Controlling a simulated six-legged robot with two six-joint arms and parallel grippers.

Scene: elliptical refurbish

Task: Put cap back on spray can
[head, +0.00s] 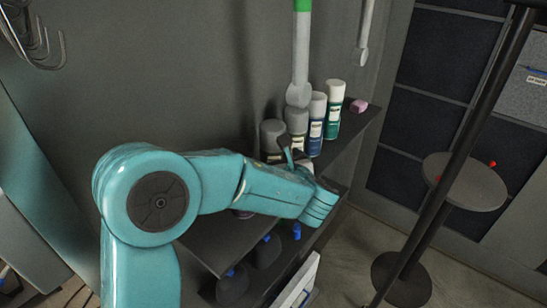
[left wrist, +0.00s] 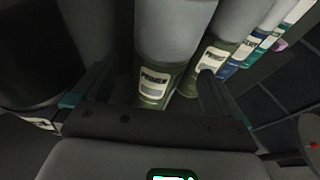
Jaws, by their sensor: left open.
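Several spray cans stand in a row on the shelf top: a grey one (head: 272,136), another grey one (head: 297,122), a blue-labelled one (head: 317,122) and a green-and-white one (head: 334,105). My left gripper (head: 290,152) is at the near end of the row, its jaws partly hidden by my teal arm. In the left wrist view its open fingers (left wrist: 155,95) lie to either side of a grey-topped can with a primer label (left wrist: 155,82). Contact cannot be told. I cannot make out a loose cap. My right gripper is not in view.
The dark shelf (head: 220,243) has dark bottles with blue tops (head: 267,250) below. A pink block (head: 358,105) lies beyond the cans. Metal tools hang above them. A round stand (head: 464,181) with small red items and a dark pole are at right.

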